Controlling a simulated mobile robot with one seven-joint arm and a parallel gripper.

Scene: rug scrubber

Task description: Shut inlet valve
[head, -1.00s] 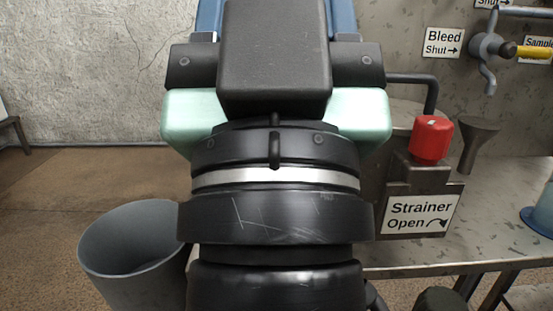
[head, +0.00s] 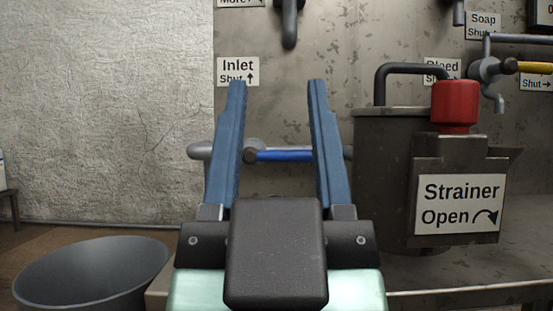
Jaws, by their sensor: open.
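The inlet valve has a blue lever handle (head: 284,155) that lies level across a grey pipe (head: 200,151) low on the wall. A dark round hub (head: 250,156) sits at the handle's left end. The inlet sign (head: 237,71) above it reads "Inlet Shut" with an arrow pointing up. My gripper (head: 277,84) is open and empty, its two blue fingers pointing up in the picture. The handle shows between the fingers, behind them. The right finger covers part of the handle, and the left finger covers part of the pipe. I see no contact.
A strainer box (head: 385,180) with a red knob (head: 455,104) and an "Open" sign stands close on the right. A bleed valve with a yellow handle (head: 533,67) is at the upper right. A grey bucket (head: 90,275) is at the lower left.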

